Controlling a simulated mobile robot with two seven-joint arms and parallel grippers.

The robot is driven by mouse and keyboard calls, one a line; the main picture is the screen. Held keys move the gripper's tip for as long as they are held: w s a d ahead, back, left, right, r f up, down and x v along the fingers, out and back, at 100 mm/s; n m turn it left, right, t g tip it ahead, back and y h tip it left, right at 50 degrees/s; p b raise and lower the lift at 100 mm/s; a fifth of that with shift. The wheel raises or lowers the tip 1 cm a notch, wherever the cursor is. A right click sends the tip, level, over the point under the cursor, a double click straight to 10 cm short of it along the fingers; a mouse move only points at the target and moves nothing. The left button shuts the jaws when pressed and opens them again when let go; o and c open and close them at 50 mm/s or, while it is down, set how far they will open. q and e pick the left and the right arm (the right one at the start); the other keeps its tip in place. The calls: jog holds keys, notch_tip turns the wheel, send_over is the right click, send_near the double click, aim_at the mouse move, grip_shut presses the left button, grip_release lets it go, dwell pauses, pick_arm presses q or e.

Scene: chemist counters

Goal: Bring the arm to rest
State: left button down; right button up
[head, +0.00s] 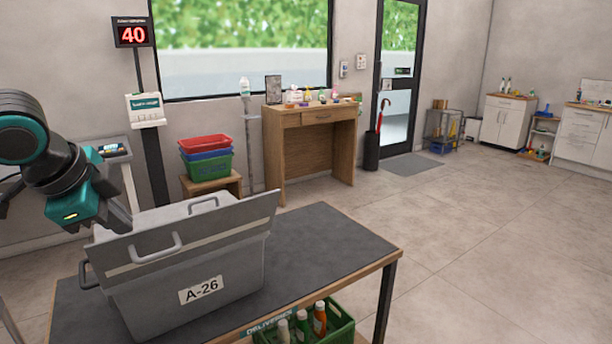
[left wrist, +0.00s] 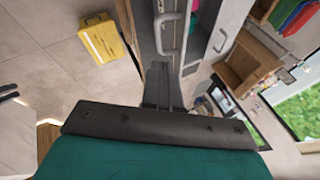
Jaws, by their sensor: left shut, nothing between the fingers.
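My left arm comes in from the left in the head view. Its teal and black gripper (head: 112,222) hangs above the back left corner of a grey box and looks clear of it. In the left wrist view the two dark fingers (left wrist: 160,85) are together with nothing between them. The grey box (head: 150,295) is labelled A-26 and stands on the dark-topped table (head: 345,245). Its handled lid panel is tilted. The box also shows in the left wrist view (left wrist: 147,38), beyond the fingertips. My right gripper does not show.
A green crate (head: 342,333) with bottles sits below the table's front edge. Stacked baskets (head: 206,158) stand on a small wooden stand behind. A wooden desk (head: 270,150) is by the window. A yellow container (left wrist: 103,40) is on the floor. Open floor lies to the right.

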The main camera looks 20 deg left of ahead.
pick_arm(q)
jog(key=w+d+f+n+t+h, duration=0.1)
jog(key=w+d+f, duration=0.15)
jog(key=f, duration=0.45)
jog(key=w+d+f+n+t+h, duration=0.1)
jog(key=d+f, duration=0.2)
jog(key=f, duration=0.5)
jog(key=w+d+f+n+h, duration=0.1)
jog(key=d+f, duration=0.2)
jog(key=f, duration=0.4)
jog(key=s+d+f+n+t, duration=0.1)
jog(key=s+d+f+n, duration=0.2)
jog(key=s+d+f, duration=0.3)
jog(key=s+d+f+n+t, duration=0.1)
jog(key=s+d+f+n, duration=0.1)
jog(key=s+d+f, duration=0.4)
notch_tip(320, 180, down, 5)
jog(key=shift+s+d+f+n, duration=0.1)
jog(key=shift+s+d+n, duration=0.25)
jog(key=shift+s, duration=0.6)
jog(key=shift+a, duration=0.1)
